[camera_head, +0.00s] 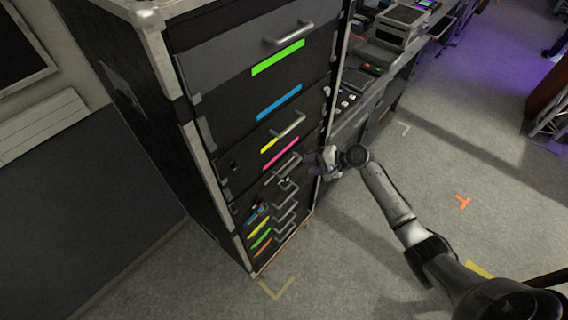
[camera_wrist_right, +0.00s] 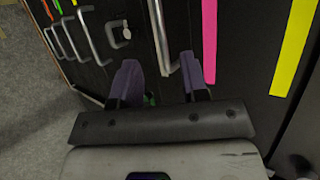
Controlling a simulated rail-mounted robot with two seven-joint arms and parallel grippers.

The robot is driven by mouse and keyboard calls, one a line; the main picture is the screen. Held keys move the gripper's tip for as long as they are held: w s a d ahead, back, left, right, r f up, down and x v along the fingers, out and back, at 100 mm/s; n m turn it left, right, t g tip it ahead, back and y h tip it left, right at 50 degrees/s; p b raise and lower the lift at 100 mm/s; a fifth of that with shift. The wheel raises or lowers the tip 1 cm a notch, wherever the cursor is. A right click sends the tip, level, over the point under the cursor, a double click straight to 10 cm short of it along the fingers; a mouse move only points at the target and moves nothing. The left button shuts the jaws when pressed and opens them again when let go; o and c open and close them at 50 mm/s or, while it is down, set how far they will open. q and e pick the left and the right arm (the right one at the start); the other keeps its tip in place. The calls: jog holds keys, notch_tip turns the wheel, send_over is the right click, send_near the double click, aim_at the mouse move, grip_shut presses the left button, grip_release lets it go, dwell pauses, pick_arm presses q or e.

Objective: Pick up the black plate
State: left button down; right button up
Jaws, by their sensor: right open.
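I cannot make out a separate black plate in either view. My right gripper (camera_head: 318,163) is at the front of a tall black drawer cabinet (camera_head: 135,110), beside its lower drawers. In the right wrist view, the gripper (camera_wrist_right: 161,72) is open with two dark purple fingers. A metal drawer handle (camera_wrist_right: 159,36) runs down toward the gap between the fingertips. Nothing is held between the fingers. I cannot tell whether a finger touches the handle. My left gripper is not in view.
The drawers bear coloured strips, including a green strip (camera_head: 278,57) and a pink strip (camera_wrist_right: 209,40). Several smaller handles sit low on the cabinet. A desk with equipment (camera_head: 402,25) stands behind to the right. The grey floor (camera_head: 350,265) is open in front.

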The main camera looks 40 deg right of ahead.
aim_at(293, 167)
jog(key=shift+x, duration=3.6)
jog(key=shift+r, duration=0.1)
jog(key=shift+c, duration=0.2)
grip_shut()
